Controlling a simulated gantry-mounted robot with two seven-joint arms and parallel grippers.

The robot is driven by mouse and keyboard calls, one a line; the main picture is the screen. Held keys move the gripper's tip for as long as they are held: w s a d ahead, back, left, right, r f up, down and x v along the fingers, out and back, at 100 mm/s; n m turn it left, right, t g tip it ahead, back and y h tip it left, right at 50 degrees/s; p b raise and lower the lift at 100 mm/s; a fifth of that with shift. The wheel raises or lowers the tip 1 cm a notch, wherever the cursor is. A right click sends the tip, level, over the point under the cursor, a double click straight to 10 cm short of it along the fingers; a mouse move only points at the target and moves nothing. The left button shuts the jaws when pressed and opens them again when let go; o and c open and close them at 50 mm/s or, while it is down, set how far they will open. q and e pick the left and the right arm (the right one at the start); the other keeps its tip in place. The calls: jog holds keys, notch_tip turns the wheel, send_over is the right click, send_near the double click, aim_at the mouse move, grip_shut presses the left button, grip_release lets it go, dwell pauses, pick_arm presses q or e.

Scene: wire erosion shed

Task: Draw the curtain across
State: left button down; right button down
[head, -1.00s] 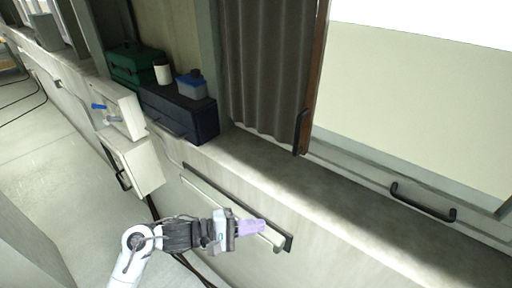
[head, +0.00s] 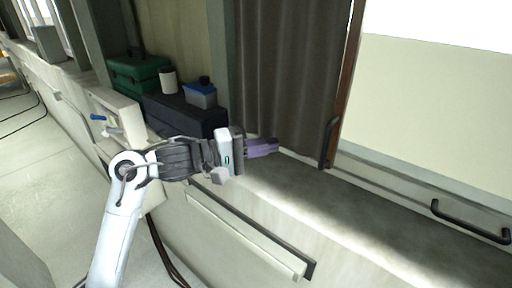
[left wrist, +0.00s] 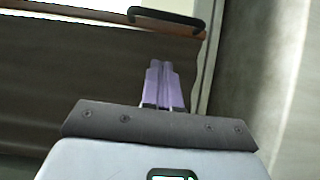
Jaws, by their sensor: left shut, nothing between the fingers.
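The dark brown curtain (head: 290,75) hangs at the left part of the window in the head view, with a brown wooden bar (head: 350,75) along its right edge. A black handle (head: 329,143) sits at the bar's lower end. My left gripper (head: 277,147) is shut and empty, its purple fingers in front of the curtain's lower part, left of the handle. In the left wrist view the fingers (left wrist: 163,85) point toward the curtain (left wrist: 80,65), with the black handle (left wrist: 165,18) beyond their tips, apart from them. My right gripper is not in view.
A sill ledge (head: 350,215) runs below the window. A second black handle (head: 470,222) is on the lower frame at right. A dark case (head: 190,116) with a blue container (head: 202,95), and a green box (head: 138,72), stand left of the curtain.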

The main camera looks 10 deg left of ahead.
pick_arm(q)
jog(key=w+d+p, duration=0.1)
jog(key=w+d, duration=0.1)
jog(key=d, duration=0.6)
jog(key=shift+d, duration=0.25)
